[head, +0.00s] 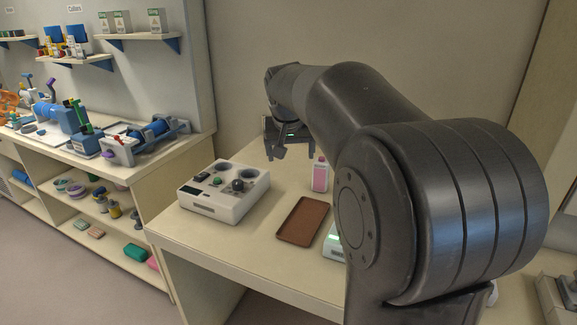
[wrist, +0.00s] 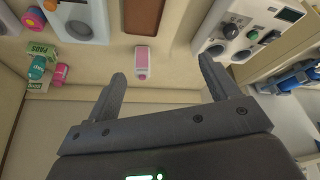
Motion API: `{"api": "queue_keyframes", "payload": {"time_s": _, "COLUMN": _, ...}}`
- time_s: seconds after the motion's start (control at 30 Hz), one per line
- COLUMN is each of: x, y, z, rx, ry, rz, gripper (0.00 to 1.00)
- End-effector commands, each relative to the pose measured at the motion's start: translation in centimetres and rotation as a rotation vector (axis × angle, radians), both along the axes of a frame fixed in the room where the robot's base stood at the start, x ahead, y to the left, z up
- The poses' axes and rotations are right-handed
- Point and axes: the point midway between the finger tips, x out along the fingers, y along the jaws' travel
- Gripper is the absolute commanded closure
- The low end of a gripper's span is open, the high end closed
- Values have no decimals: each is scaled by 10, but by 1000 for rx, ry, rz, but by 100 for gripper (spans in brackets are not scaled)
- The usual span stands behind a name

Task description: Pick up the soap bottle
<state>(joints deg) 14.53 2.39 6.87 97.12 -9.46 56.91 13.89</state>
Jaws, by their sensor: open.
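The soap bottle (head: 320,175) is white with a pink label and a pink top. In the head view it stands on the table just behind the brown tray. In the wrist view the soap bottle (wrist: 142,62) shows beyond and between my fingertips, a little left of the middle, apart from both fingers. My gripper (head: 290,150) is to the left of the bottle in the head view, above the back part of the table. In the wrist view my gripper (wrist: 162,80) is open with nothing between its fingers.
A brown tray (head: 303,221) lies in front of the bottle. A white device with knobs (head: 224,192) stands at the table's left. In the wrist view, a green pads box (wrist: 43,51) and small teal and pink bottles stand at the left. Bare table (wrist: 176,60) surrounds the soap bottle.

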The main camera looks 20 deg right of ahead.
Motion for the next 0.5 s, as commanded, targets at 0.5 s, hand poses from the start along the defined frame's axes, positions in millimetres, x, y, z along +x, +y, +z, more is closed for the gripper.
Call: {"api": "queue_keyframes", "payload": {"time_s": 0.5, "x": 149, "y": -126, "z": -70, "rx": 50, "ry": 13, "rz": -231, "gripper": 20}}
